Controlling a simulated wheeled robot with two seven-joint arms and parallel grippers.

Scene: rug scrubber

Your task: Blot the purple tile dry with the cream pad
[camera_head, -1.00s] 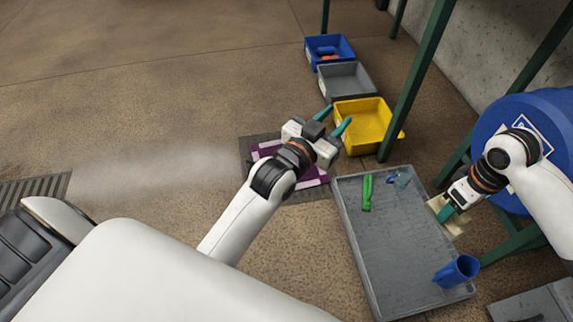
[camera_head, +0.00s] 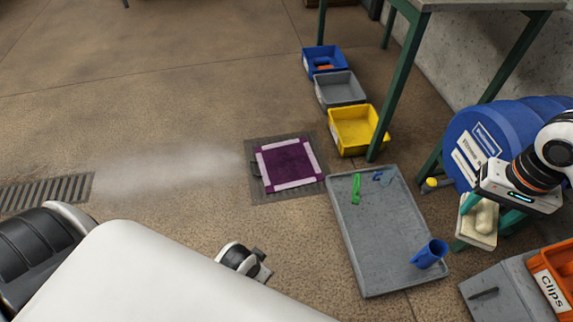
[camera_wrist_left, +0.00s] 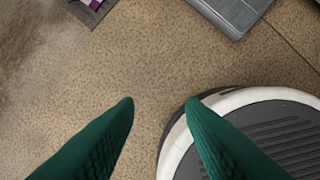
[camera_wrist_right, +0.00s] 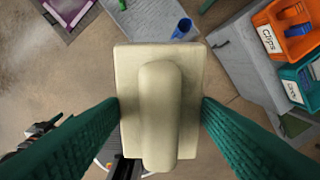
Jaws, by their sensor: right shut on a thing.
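The purple tile (camera_head: 287,163) with pale pink edging lies flat on a dark grate mat (camera_head: 260,190) on the floor, fully uncovered in the head view. My right gripper (camera_wrist_right: 161,100) is shut on the raised grip of the cream pad (camera_head: 480,228), right of the grey tray. The pad also fills the middle of the right wrist view (camera_wrist_right: 135,75), with its flat plate beyond the grip. The tile is well to the pad's left. My left gripper (camera_wrist_left: 160,102) is open and empty above bare floor; it is mostly hidden behind my body in the head view.
The grey tray (camera_head: 365,260) holds a blue cup (camera_head: 430,254), a green item (camera_head: 356,189) and small blue pieces. Yellow (camera_head: 357,130), grey and blue bins stand behind. A blue drum (camera_head: 480,130) and orange Clips bin (camera_head: 552,285) are right.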

